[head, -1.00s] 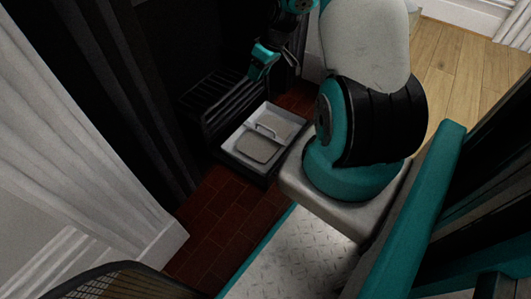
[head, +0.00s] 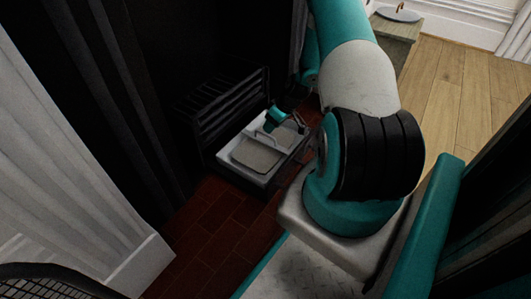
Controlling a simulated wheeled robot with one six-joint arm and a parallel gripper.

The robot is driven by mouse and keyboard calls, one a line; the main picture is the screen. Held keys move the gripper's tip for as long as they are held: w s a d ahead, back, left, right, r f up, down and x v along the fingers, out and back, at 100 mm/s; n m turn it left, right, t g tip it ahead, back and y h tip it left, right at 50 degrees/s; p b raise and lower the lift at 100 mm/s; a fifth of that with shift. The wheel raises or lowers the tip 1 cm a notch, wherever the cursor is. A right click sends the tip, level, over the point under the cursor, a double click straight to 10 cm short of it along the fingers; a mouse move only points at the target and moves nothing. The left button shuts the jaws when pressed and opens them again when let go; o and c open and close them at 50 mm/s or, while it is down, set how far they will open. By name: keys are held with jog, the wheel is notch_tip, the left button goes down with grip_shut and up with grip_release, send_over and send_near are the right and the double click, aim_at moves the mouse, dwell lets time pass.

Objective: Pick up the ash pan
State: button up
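The ash pan (head: 238,171) is a light grey rectangular tray with grey-brown ash and a thin handle across its middle. It sits low in a dark frame in front of the black grate. My gripper (head: 287,122) is down at the pan's far right part, close to the handle. One teal finger shows clearly and the other side is dark and small. I cannot tell whether the fingers are open or shut, or whether they touch the handle. My gripper and arm hide part of the pan's right end.
The black barred grate (head: 232,104) stands right behind the pan. The dark red tiled hearth (head: 215,222) is clear in front. A white fluted column (head: 75,170) rises at left, and a mesh screen (head: 50,281) is at bottom left. A small table (head: 397,33) stands at the back right.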

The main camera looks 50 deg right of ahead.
aim_at(266, 135)
jog(key=b+x, duration=0.1)
jog(key=x, duration=0.1)
jog(key=b+x, duration=0.1)
jog(key=b, duration=0.1)
jog(key=b+x, duration=0.2)
jog(key=shift+s+a+f, duration=0.2)
jog(key=shift+a+f, duration=0.05)
jog(key=shift+f, duration=0.1)
jog(key=shift+r, duration=0.1)
grip_shut()
dwell(1.0)
